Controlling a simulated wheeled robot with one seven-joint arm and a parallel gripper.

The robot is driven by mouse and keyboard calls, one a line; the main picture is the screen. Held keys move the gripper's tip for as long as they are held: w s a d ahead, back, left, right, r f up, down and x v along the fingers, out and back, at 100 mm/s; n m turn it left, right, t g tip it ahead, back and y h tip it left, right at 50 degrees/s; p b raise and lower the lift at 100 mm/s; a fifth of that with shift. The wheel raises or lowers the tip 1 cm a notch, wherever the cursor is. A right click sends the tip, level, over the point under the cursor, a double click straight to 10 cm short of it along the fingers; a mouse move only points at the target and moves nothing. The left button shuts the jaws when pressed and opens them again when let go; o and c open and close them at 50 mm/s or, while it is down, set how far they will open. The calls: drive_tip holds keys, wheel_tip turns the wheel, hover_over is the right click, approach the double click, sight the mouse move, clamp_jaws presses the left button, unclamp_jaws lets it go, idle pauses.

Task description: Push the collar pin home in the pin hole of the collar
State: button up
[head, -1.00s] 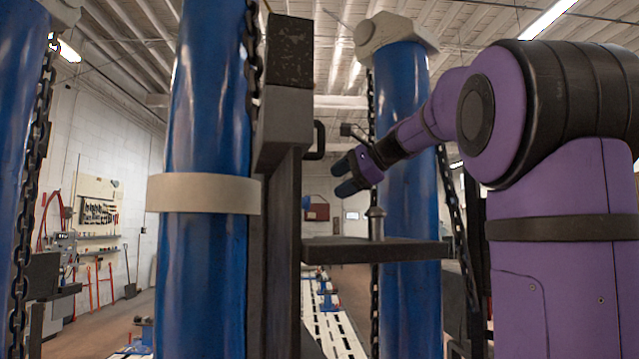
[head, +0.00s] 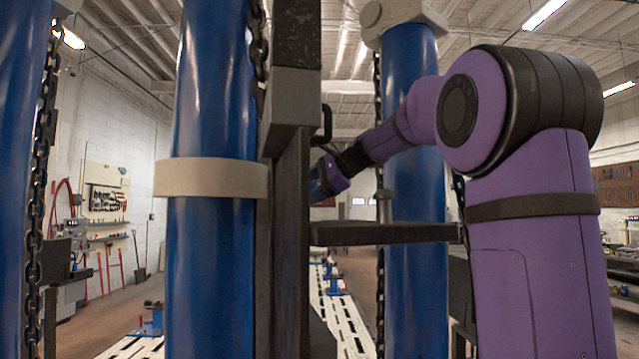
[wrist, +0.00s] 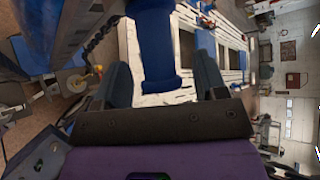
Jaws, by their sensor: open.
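A pale collar (head: 211,178) wraps the near blue post in the head view. I cannot make out its pin hole. A grey pin-like piece with a wider head (head: 384,205) stands upright at the dark shelf; I cannot tell if it is the collar pin. My gripper (head: 318,182) is beyond the dark upright, its fingertips partly hidden by it, left of the grey piece. In the wrist view my gripper (wrist: 163,85) is open, its two blue fingers apart. A blue rod-like part (wrist: 156,50) shows between them; I cannot tell its distance or whether anything touches it.
The dark upright (head: 291,240) with a grey block (head: 290,110) and black handle stands right of the near post. The dark shelf (head: 400,234) juts out right, before another blue post (head: 414,150). Chains (head: 38,220) hang beside the posts. White slotted rails run along the floor.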

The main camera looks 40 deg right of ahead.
drive_tip(key=shift+c, duration=0.5)
drive_tip(key=c, duration=1)
drive_tip(key=shift+o, duration=0.2)
drive_tip(key=shift+a, duration=0.15)
drive_tip(key=o, duration=1.2)
drive_tip(key=shift+c, duration=0.2)
drive_tip(key=v, duration=1)
drive_tip(key=shift+s+r, duration=0.15)
drive_tip(key=shift+s, duration=0.1)
